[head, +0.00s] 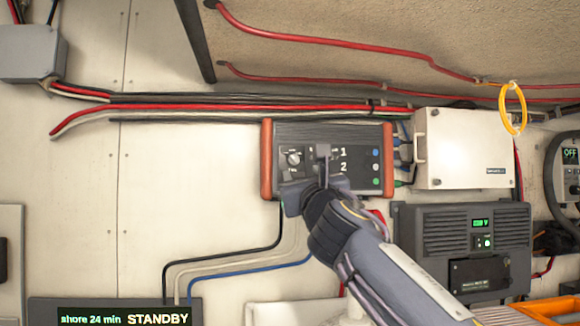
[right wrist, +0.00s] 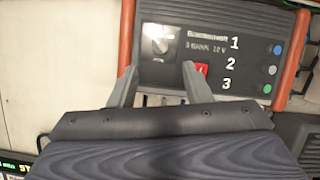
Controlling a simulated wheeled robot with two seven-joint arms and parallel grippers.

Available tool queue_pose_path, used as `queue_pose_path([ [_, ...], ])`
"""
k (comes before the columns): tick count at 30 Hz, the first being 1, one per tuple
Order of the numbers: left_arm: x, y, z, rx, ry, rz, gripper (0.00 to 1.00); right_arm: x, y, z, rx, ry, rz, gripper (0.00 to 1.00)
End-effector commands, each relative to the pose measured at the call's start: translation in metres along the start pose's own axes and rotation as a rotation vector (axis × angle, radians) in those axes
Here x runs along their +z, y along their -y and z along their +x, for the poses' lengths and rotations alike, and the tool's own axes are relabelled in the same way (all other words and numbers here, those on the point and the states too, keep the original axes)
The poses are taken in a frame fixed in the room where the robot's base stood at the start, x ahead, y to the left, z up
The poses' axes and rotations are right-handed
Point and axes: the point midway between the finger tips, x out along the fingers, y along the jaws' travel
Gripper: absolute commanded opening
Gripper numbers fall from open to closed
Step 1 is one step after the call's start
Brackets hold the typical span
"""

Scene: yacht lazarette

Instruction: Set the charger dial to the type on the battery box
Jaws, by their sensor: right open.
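The charger (head: 350,132) is a dark box with orange-red side bars, mounted on the wall in the middle of the head view. Its round dial (head: 293,158) sits at the panel's upper left; the dial also shows in the right wrist view (right wrist: 160,45), its setting too small to read. My right gripper (head: 307,172) is open in front of the panel. In the right wrist view its two fingers (right wrist: 161,80) point at the panel with the dial just beyond and between them, nothing held. No battery box can be made out for certain. My left gripper is out of view.
A red switch (right wrist: 202,69) lies close to the right finger. A white box (head: 465,148) and a dark unit with a green display (head: 460,240) stand right of the charger. A STANDBY display (head: 120,318) is at lower left. Cables hang below the charger.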

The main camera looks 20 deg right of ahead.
Motion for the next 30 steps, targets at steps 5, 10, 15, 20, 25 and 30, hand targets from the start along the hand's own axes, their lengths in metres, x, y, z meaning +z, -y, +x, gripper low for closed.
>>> queue_pose_path([
  [5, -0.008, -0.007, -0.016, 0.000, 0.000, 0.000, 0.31, 0.004, 0.001, 0.023, -0.003, -0.003, -0.007, 0.44],
  [10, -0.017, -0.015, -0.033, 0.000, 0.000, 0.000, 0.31, 0.004, 0.002, 0.051, -0.004, -0.004, -0.008, 0.44],
  [15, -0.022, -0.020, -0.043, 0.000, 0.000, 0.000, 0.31, 0.003, 0.001, 0.071, -0.003, -0.002, -0.005, 0.44],
  [20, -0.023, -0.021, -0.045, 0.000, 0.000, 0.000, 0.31, 0.000, 0.000, 0.077, 0.000, -0.001, -0.001, 0.44],
  [25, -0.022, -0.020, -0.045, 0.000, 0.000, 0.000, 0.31, 0.000, 0.000, 0.077, 0.000, 0.000, 0.000, 0.44],
  [30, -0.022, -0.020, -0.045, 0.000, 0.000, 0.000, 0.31, 0.000, 0.000, 0.076, 0.000, 0.000, 0.000, 0.29],
])
